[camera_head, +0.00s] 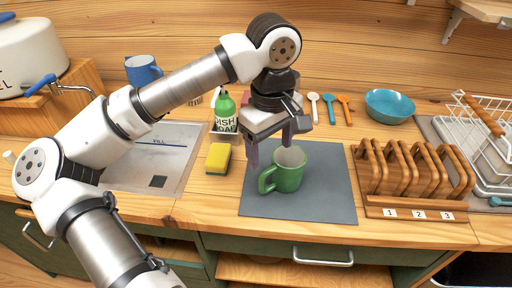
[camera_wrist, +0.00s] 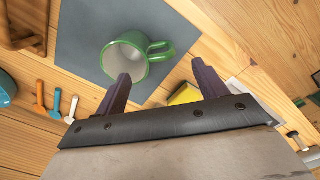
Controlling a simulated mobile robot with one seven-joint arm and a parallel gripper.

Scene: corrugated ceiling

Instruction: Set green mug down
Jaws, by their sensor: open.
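The green mug (camera_head: 287,172) stands upright on a grey mat (camera_head: 327,203) on the wooden counter, its handle to the left in the head view. In the wrist view the mug (camera_wrist: 124,58) shows its pale inside, beyond my fingertips. My gripper (camera_head: 268,152) is open and empty, just above and behind the mug. In the wrist view its two dark fingers (camera_wrist: 163,78) are spread wide, with nothing between them. One fingertip overlaps the mug's edge in that view; I cannot tell whether it touches.
A yellow sponge (camera_head: 218,158) and a dish soap bottle (camera_head: 225,113) stand left of the mat. A wooden rack (camera_head: 412,175) with numbered slots is close on the right. A blue bowl (camera_head: 390,105) and several utensils (camera_head: 329,107) lie behind. The mat's front is clear.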

